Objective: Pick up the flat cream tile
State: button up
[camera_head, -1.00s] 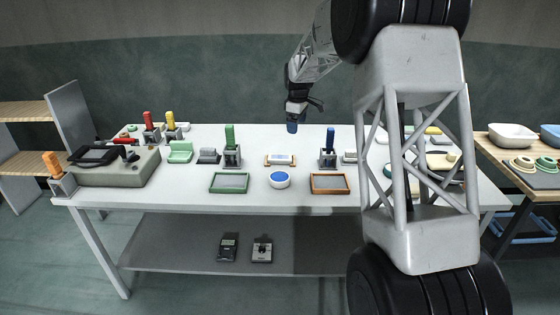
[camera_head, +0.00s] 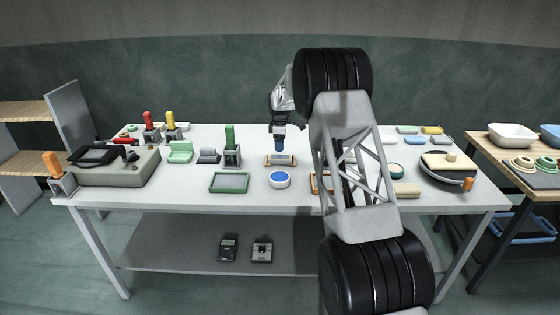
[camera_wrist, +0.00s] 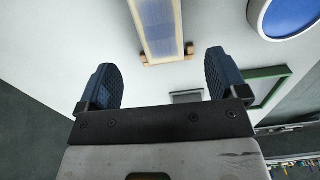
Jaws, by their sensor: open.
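A cream flat piece (camera_head: 405,190) lies on the table right of my arm, seen only in the head view; whether it is the tile is unclear. A pale, bluish-topped flat block with cream edges (camera_head: 281,159) rests on a low wooden holder. The same block shows in the wrist view (camera_wrist: 160,25), beyond my fingertips and roughly in line with the gap between them. I see no contact.
A round blue-topped dish (camera_head: 279,180) and a green frame (camera_head: 229,182) lie in front of the holder. A green-handled stamp in a stand (camera_head: 231,148) is to the left. An orange-brown frame is partly hidden by my arm. The table's front middle is clear.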

aim_at(280, 157)
jog(key=shift+f, duration=0.15)
jog(key=shift+f, duration=1.25)
jog(key=shift+f, duration=2.6)
jog(key=c, duration=1.2)
jog(key=shift+r, duration=0.25)
